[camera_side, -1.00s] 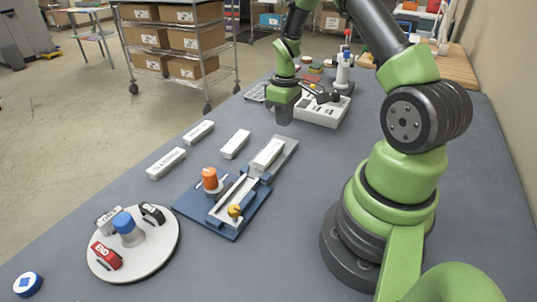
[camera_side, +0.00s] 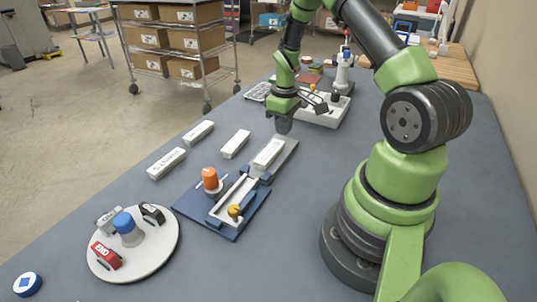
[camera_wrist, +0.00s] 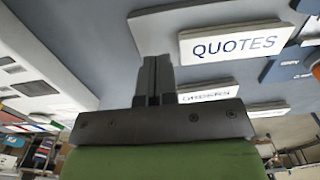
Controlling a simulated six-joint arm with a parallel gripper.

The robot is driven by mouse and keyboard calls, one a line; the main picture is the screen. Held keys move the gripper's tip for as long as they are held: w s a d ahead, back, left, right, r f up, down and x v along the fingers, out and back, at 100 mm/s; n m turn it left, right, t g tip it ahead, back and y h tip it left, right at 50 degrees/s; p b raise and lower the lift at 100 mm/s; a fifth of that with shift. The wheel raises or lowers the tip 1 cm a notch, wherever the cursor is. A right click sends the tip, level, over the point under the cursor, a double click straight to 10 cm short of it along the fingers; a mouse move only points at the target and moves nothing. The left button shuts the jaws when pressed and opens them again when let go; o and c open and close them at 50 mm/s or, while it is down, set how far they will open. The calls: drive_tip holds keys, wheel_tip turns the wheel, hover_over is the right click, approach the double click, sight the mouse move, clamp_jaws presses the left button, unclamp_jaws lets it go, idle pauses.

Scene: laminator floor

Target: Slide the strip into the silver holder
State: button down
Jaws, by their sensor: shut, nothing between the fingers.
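The white strip lettered QUOTES (camera_wrist: 235,43) lies on the flat silver holder (camera_wrist: 158,30) in the wrist view. In the side view the strip (camera_side: 268,153) lies along the silver holder (camera_side: 288,146), next to the blue fixture. My gripper (camera_side: 284,128) is shut and empty, above the table just beyond the holder's far end. In the wrist view my gripper's fingers (camera_wrist: 157,75) are together, to the left of the QUOTES strip and apart from it. I cannot tell whether the strip is fully seated in the holder.
Other white strips lie left of the holder (camera_side: 235,144) (camera_side: 198,131) (camera_side: 166,163). The blue fixture (camera_side: 222,230) carries an orange knob (camera_side: 210,178). A round white stand (camera_side: 150,262) sits nearer the camera. A white machine (camera_side: 318,115) stands behind my gripper.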

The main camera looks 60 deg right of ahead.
sight(269, 152)
drive_tip(key=shift+f, duration=1.5)
drive_tip(key=shift+r, duration=0.75)
drive_tip(key=shift+a, duration=0.1)
drive_tip(key=shift+a, duration=1.2)
drive_tip(key=shift+a, duration=0.1)
drive_tip(key=shift+a, duration=1.15)
drive_tip(key=shift+a, duration=0.1)
drive_tip(key=shift+a, duration=1.15)
drive_tip(key=shift+a, duration=0.1)
